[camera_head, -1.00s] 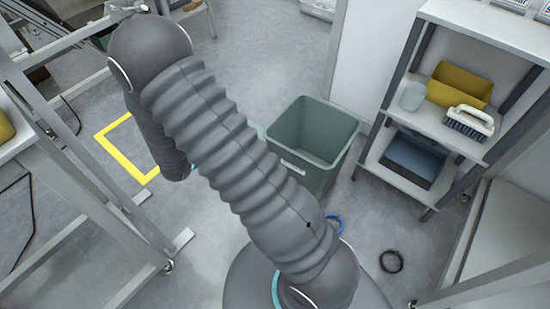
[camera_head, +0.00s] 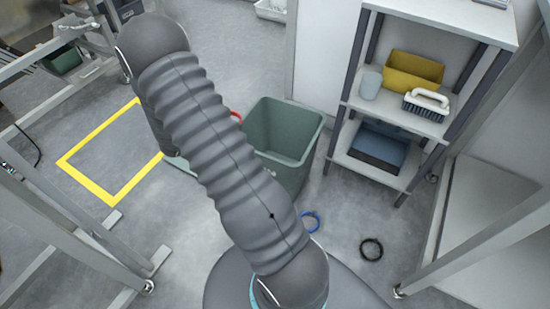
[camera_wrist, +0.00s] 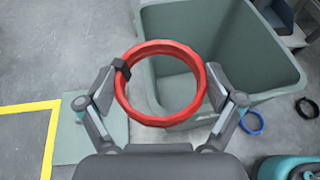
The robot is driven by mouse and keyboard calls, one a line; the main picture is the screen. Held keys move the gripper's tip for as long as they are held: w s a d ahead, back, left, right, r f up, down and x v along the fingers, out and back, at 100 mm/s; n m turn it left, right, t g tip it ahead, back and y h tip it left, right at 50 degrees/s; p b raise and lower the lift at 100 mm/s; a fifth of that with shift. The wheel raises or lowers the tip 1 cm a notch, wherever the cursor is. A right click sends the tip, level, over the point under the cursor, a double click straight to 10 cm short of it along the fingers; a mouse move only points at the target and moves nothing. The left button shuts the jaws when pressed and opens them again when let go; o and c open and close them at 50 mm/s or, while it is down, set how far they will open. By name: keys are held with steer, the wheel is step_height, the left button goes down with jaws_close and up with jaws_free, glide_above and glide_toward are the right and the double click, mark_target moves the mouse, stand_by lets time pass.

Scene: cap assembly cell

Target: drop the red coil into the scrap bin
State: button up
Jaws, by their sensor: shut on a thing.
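The red coil (camera_wrist: 160,121) is a ring held between the two fingers of my gripper (camera_wrist: 160,84) in the wrist view. In the head view only a small red arc of the coil (camera_head: 236,116) shows past my arm, by the left rim of the bin. My gripper is hidden there. The scrap bin (camera_head: 287,172) is a grey-green open box on the floor. In the wrist view the bin (camera_wrist: 265,62) lies behind and to the right of the coil. The coil overlaps the left part of its opening in the picture, and the bin looks empty where visible.
A blue coil (camera_head: 311,222) and a black coil (camera_head: 371,249) lie on the floor near the bin. A shelf (camera_head: 400,115) right of the bin holds a yellow bin (camera_head: 412,72), a brush and a cup. Yellow tape (camera_head: 88,185) marks the floor at left.

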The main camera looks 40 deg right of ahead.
steer(key=s+d+f+m+g, duration=0.1)
steer(key=s+d+m+g, duration=0.2)
steer(key=d, duration=0.5)
steer(key=s+d+m+g, duration=0.1)
steer(key=s+d+g, duration=0.1)
steer(key=s+d, duration=0.5)
step_height(320, 180, down, 6)
steer(key=w+d+b, duration=0.1)
steer(key=d+b, duration=0.1)
steer(key=b, duration=0.2)
steer(key=shift+w+d+m, duration=0.2)
steer(key=shift+d+m, duration=0.05)
steer(key=shift+m, duration=0.05)
steer(key=shift+f, duration=0.1)
steer(key=o, duration=0.8)
steer(key=v, duration=1.2)
steer(key=shift+w, duration=0.2)
